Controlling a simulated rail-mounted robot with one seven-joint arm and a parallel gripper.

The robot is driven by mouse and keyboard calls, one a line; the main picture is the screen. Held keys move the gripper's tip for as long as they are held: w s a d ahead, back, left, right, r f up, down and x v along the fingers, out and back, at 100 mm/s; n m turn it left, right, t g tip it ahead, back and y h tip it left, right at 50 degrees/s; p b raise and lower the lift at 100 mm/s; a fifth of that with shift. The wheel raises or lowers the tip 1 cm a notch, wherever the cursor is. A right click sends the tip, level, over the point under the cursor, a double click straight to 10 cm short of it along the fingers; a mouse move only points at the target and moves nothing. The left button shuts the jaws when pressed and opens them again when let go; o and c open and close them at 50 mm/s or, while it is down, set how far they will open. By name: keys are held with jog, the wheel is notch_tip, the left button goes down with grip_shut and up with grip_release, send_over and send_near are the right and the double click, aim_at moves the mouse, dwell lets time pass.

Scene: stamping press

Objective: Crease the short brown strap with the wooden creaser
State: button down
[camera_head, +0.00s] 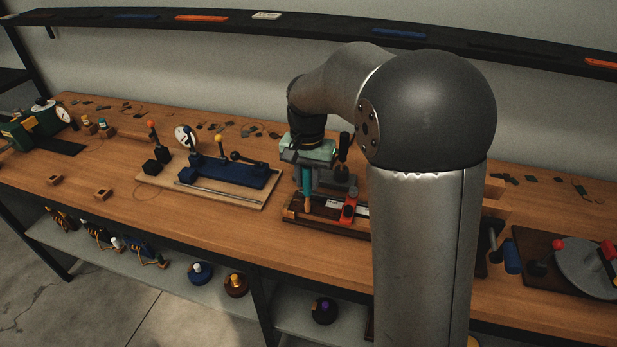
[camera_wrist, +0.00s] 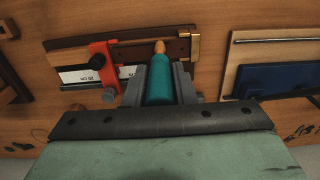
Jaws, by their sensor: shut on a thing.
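My gripper (camera_head: 307,190) is shut on the wooden creaser (camera_head: 308,205), which has a teal handle and a pale wooden tip. In the wrist view the creaser (camera_wrist: 160,80) sits between the two grey fingers. Its tip overlaps a dark brown strip (camera_wrist: 132,53), which appears to be the short brown strap. The strip lies on a wooden board (camera_wrist: 68,43) with a brass piece (camera_wrist: 195,45) at its right end. I cannot tell whether the tip touches the strip. In the head view the strap is too small to make out.
A red clamp (camera_wrist: 103,66) with a black knob stands left of the tip, over a white ruler (camera_wrist: 75,75). It also shows in the head view (camera_head: 348,211). Left of the gripper, a blue lever fixture (camera_head: 232,172) stands on a pale board. Bare bench lies in front.

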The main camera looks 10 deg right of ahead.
jog(key=a, duration=0.1)
jog(key=w+a+p, duration=0.1)
jog(key=a, duration=0.1)
jog(key=shift+w, duration=0.3)
notch_tip(320, 180, up, 5)
jog(key=p, duration=0.3)
jog(key=shift+p, duration=0.3)
jog(key=shift+f, duration=0.1)
dwell(0.4)
